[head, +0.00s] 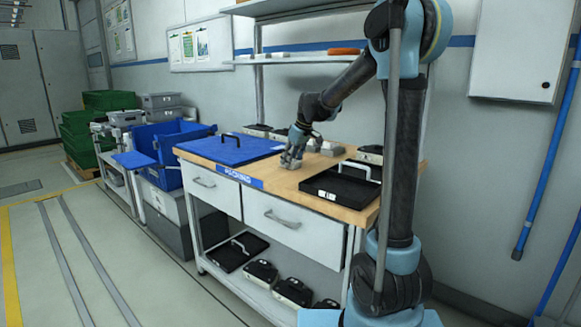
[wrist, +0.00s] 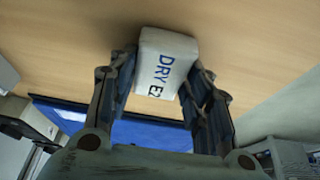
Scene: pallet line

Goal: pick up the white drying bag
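The white drying bag (wrist: 165,62), a small block-like packet with blue "DRY" print and further black letters, is between the fingers of my gripper (wrist: 164,78) in the wrist view. The two dark fingers lie against its left and right sides, with no clear gap, so my gripper looks shut on it. The bag is at the wooden bench top; I cannot tell whether it still rests on it. In the head view my gripper (head: 291,160) points down at the middle of the bench, and the bag is mostly hidden by the fingers.
Small grey items (head: 327,148) lie right of my gripper. A shelf (head: 300,60) stands above the back. Blue bins (head: 172,145) stand left of the bench.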

